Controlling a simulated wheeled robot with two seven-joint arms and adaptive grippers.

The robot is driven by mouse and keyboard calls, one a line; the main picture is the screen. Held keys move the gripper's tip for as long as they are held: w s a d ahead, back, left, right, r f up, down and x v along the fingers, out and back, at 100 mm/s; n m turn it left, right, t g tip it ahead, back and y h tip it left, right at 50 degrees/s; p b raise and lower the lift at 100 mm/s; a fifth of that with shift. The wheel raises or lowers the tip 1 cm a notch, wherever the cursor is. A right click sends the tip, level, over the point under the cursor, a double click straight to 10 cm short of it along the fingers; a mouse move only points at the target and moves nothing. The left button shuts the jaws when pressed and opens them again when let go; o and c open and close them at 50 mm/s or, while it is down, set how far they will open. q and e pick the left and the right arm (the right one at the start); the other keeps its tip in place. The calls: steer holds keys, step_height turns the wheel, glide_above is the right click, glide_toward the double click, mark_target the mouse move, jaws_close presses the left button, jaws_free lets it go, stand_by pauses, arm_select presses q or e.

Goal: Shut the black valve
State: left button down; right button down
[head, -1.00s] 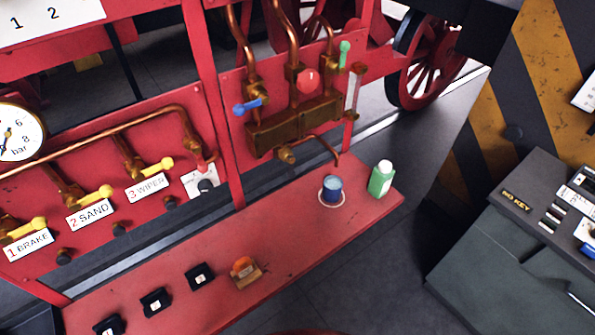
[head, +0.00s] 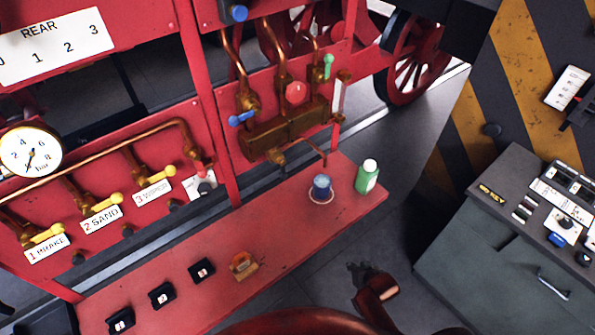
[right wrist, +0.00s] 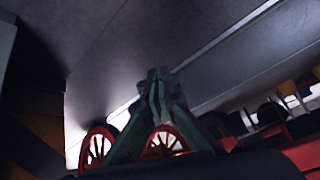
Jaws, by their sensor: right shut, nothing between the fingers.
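The black valve cannot be picked out with certainty. A dark round knob (head: 204,188) sits on a white plate below the red-tipped end of the copper pipe in the head view. The brass manifold (head: 285,127) to its right carries a blue lever (head: 240,118), a red round handle (head: 296,93) and a green handle (head: 328,66). My right gripper (head: 362,272) is shut and empty, over the floor right of the red bench and well away from the valves. Its closed fingers show in the right wrist view (right wrist: 158,88). My left gripper is not in view.
A grey console (head: 485,240) stands right, with a black knob (head: 582,258). Floor between them is open.

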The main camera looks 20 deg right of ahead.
mark_target(283, 169)
steer(key=w+a+r+m+t+y, duration=0.1)
steer(key=w+a+r+t+y, duration=0.1)
steer(key=w+r, duration=0.4)
steer(key=w+a+r+m+t+y+p, duration=0.1)
steer(key=w+r, duration=0.4)
steer(key=r, duration=1.1)
steer(key=w+a+r+m+t+y, duration=0.2)
steer(key=w+a+r+t+y, duration=0.1)
steer(key=r, duration=0.8)
steer(key=w+a+t, duration=0.1)
steer(key=w+t, duration=0.1)
steer(key=w, duration=0.1)
steer(key=shift+w+a+r+m+t+y, duration=0.25)
steer(key=shift+w+m+t+y, duration=0.05)
steer(key=shift+w, duration=0.1)
steer(key=w+a+f, duration=0.2)
steer(key=w+a, duration=0.5)
steer(key=w, duration=0.1)
steer(key=shift+w+f, duration=0.3)
steer(key=shift+w, duration=0.05)
steer(key=shift+a+p, duration=0.1)
steer(key=shift+p, duration=0.2)
steer(key=shift+s+a+m+p, duration=0.1)
steer(key=shift+a+m+p, duration=0.05)
steer(key=shift+m+p, duration=0.2)
